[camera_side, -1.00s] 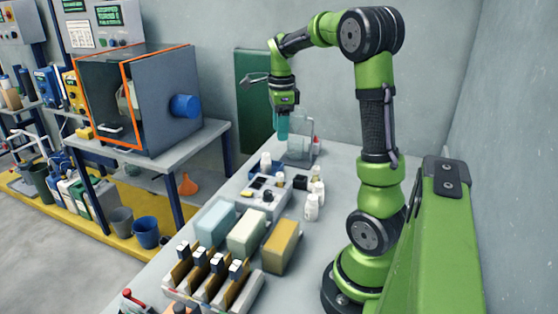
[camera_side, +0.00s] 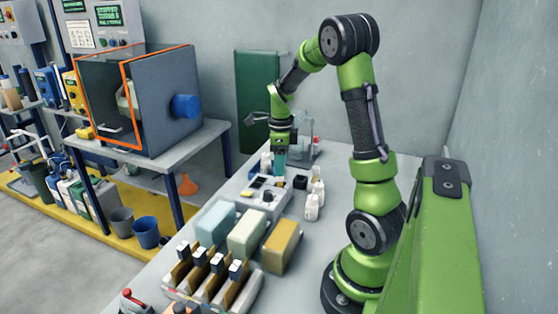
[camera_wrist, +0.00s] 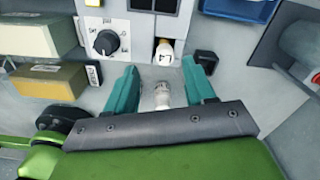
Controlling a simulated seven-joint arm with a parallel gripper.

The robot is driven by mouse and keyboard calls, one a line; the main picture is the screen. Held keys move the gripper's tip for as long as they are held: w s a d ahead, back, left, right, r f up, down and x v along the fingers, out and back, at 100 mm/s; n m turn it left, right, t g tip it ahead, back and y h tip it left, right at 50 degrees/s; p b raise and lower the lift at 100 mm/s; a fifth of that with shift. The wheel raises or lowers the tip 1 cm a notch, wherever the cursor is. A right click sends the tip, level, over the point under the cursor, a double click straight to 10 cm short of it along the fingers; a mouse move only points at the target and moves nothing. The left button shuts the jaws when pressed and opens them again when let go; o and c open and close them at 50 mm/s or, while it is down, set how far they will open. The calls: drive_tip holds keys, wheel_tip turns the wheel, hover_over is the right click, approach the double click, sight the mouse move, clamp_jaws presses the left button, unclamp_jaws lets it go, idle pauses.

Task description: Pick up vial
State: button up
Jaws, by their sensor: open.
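In the wrist view a small whitish vial (camera_wrist: 162,98) shows between the two teal fingers of my gripper (camera_wrist: 160,68), with gaps on both sides. My gripper is open and not gripping it. A second small vial with a white top and an orange-yellow band (camera_wrist: 164,52) stands beyond the fingertips, by the edge of a white control box (camera_wrist: 118,22). In the side view my gripper (camera_side: 280,168) points down just above the bench items near this box. The fingers cover the vials there, and I cannot tell which vial is meant.
White bottles (camera_side: 312,207) stand right of my gripper, near a small black block (camera_side: 300,182). A clear holder (camera_side: 304,148) stands behind. Pale blue (camera_side: 215,222), cream (camera_side: 248,232) and tan (camera_side: 282,246) blocks and a rack (camera_side: 210,280) fill the front bench.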

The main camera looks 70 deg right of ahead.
sight(280, 185)
drive_tip(key=f, duration=0.5)
drive_tip(key=shift+w+d, duration=0.15)
drive_tip(key=shift+d, duration=0.2)
drive_tip(key=shift+c, duration=0.5)
clamp_jaws()
